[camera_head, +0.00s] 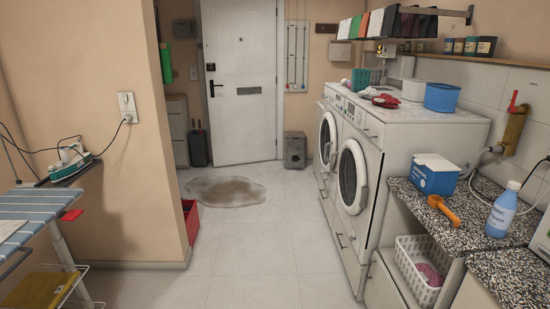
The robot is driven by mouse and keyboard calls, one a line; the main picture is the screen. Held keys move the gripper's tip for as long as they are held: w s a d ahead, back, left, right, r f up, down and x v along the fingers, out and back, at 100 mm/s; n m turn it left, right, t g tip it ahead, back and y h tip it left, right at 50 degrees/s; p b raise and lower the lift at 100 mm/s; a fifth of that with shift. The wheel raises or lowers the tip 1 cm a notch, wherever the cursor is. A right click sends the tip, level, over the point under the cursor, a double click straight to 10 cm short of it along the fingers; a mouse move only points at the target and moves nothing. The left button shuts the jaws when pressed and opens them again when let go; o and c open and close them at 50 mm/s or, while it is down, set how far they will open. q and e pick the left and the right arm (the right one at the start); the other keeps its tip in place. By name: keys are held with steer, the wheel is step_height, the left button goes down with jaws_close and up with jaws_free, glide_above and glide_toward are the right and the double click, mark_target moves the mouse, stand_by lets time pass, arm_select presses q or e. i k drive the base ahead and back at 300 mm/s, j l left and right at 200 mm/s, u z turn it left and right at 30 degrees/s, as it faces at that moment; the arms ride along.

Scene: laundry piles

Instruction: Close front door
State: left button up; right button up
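The white front door (239,115) stands in the far wall at the back of the room. Its dark handle (212,88) is on the left side, with a dark letter slot (249,91) in the middle. The door's bottom edge slants, with the left handle side lower in the picture, so it looks ajar and swung into the room, hinged on the right. The exact gap is hard to tell. Neither of my grippers is in view.
Washing machines (352,178) and a speckled counter (462,213) line the right. A wall corner (130,180) and ironing board (35,203) stand left. A grey box (295,150) sits right of the door.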

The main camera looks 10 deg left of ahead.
mark_target(243, 126)
steer(key=i+j+u, duration=0.1)
steer(key=i+u, duration=0.25)
steer(key=i, duration=3.1)
steer(key=i+u, duration=0.1)
steer(key=i, duration=0.85)
steer(key=i+l, duration=0.15)
steer(key=i, duration=0.75)
steer(key=i+u, duration=0.2)
steer(key=i, duration=0.5)
steer(key=i+u, duration=0.2)
steer(key=i, duration=0.55)
steer(key=i+l+u, duration=0.2)
steer(key=i, duration=0.5)
steer(key=i+j+u, duration=0.15)
steer(key=i, duration=0.25)
steer(key=i+j+u, duration=0.15)
steer(key=i+j, duration=0.15)
steer(key=i, duration=0.15)
